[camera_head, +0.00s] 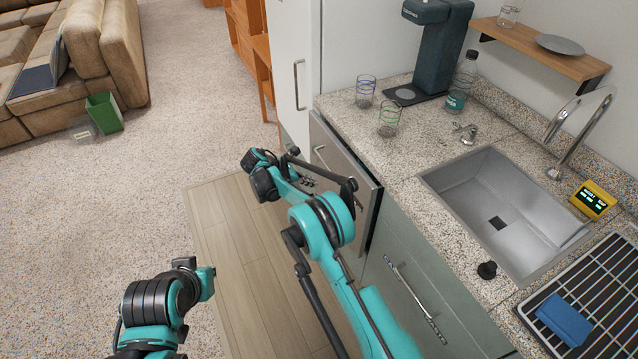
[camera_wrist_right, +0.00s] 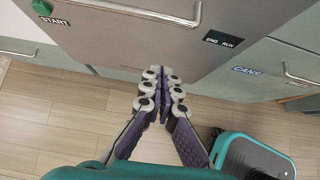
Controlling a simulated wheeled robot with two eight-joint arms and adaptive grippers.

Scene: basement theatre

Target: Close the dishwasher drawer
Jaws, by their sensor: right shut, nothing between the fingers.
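The dishwasher drawer is a steel front panel (camera_head: 361,186) under the counter in the head view. It stands slightly out from the cabinet, with a dark gap along its top edge. In the right wrist view its front (camera_wrist_right: 115,45) fills the upper middle, with a bar handle (camera_wrist_right: 150,15) across it. My right gripper (camera_wrist_right: 163,78) is shut and empty, its fingertips pointing at the panel below the handle. I cannot tell whether they touch it. In the head view my right arm partly covers the panel. My left arm shows at bottom left; its gripper is not in view.
A green START button (camera_wrist_right: 42,7) and an END RUN label (camera_wrist_right: 223,39) are on the panel. A drawer labelled CANS (camera_wrist_right: 246,71) is beside it. The counter (camera_head: 420,140) holds glasses, a bottle and a sink (camera_head: 490,190). The wooden floor (camera_head: 235,250) in front is clear.

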